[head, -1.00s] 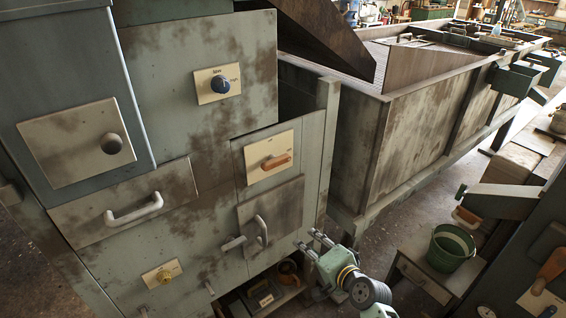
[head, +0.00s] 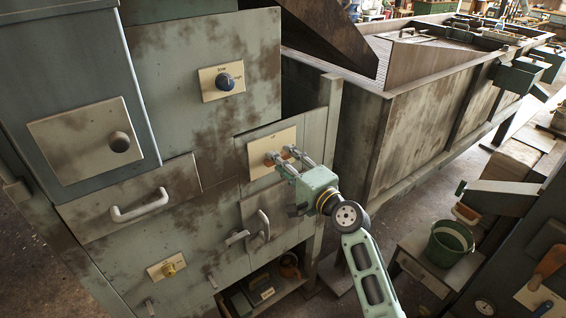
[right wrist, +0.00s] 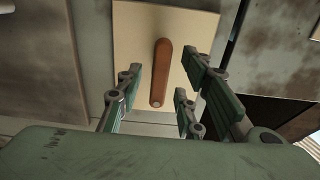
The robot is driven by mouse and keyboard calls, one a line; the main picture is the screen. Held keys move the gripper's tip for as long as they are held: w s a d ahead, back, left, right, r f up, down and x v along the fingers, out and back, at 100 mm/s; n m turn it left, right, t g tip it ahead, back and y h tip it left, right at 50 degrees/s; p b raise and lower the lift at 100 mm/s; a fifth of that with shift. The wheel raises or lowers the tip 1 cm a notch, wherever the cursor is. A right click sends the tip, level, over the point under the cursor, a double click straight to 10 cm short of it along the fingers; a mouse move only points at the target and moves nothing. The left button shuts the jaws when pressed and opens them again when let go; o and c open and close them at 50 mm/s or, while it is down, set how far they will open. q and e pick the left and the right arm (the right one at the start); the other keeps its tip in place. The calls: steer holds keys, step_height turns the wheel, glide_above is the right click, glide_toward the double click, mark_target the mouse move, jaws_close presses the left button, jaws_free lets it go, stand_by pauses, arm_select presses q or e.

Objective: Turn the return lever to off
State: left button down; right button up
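The lever with a rounded orange-brown handle (right wrist: 161,72) sits on a cream plate (right wrist: 135,40) in the right wrist view. In the head view, its plate (head: 257,146) is on the cabinet front, and the fingers largely hide the handle. My right gripper (head: 281,155) is at this plate with its fingers pointing toward it. In the right wrist view, the open right gripper (right wrist: 163,86) has fingers on both sides of the handle, with visible gaps. I cannot read the plate's markings. My left gripper is out of view.
Grey handles (head: 264,226) lie just below the gripper. A second orange-brown lever (head: 547,266) is at far right. A green bucket (head: 449,244) stands right of my arm.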

steer(key=shift+w+a, duration=0.15)
jaws_close()
stand_by(0.4)
steer(key=shift+f, duration=0.1)
steer(key=n+b, duration=0.2)
steer(key=n, duration=0.4)
steer(key=n+b, duration=0.3)
steer(key=n, duration=0.3)
steer(key=n+b, duration=0.3)
steer(key=n, duration=0.2)
steer(key=shift+w+d+f+n, duration=0.1)
steer(key=shift+d+f+n, duration=0.15)
steer(key=shift+n, duration=0.15)
stand_by(0.5)
jaws_free()
steer(key=shift+r, duration=0.1)
